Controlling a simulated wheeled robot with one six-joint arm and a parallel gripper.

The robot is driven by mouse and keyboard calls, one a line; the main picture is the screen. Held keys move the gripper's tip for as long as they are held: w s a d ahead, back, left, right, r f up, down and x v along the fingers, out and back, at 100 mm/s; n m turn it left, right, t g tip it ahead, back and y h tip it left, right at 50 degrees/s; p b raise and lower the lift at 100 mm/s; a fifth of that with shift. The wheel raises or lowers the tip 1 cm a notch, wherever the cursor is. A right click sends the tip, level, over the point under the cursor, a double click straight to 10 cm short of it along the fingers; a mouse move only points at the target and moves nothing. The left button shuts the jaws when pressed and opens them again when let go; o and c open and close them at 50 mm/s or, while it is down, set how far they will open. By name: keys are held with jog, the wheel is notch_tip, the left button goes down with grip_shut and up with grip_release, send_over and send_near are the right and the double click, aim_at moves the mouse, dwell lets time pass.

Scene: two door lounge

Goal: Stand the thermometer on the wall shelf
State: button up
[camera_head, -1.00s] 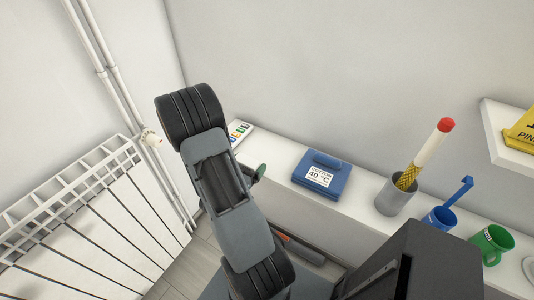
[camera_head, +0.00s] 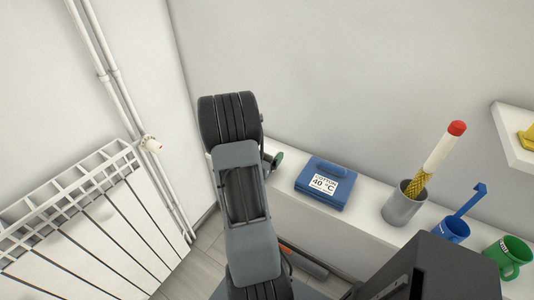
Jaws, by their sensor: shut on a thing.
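The wall shelf (camera_head: 516,147) is a white board on the wall at the right edge, partly cut off by the frame. A yellow thing (camera_head: 527,138) stands on it. My arm's grey link and black joint fill the middle of the view, and my gripper is hidden behind them. A small dark green disc (camera_head: 277,159) shows just right of the arm; I cannot tell whether it is a held thing or part of my arm. I cannot make out a thermometer for certain.
A white ledge (camera_head: 371,218) runs along the wall. It bears a blue box (camera_head: 324,183) labelled 40 °C, a grey cup (camera_head: 402,206) with a red-tipped white stick (camera_head: 443,149), a blue mug (camera_head: 455,229) and a green mug (camera_head: 507,254). A radiator (camera_head: 82,235) stands at left.

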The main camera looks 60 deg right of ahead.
jog(key=shift+a+f, duration=0.15)
jog(key=shift+f, duration=0.1)
jog(key=shift+f, duration=0.15)
jog(key=o, duration=0.7)
jog(key=shift+a+r, duration=0.1)
jog(key=shift+r, duration=0.1)
jog(key=a+p, duration=0.4)
jog(key=a, duration=0.7)
jog(key=shift+a, duration=0.4)
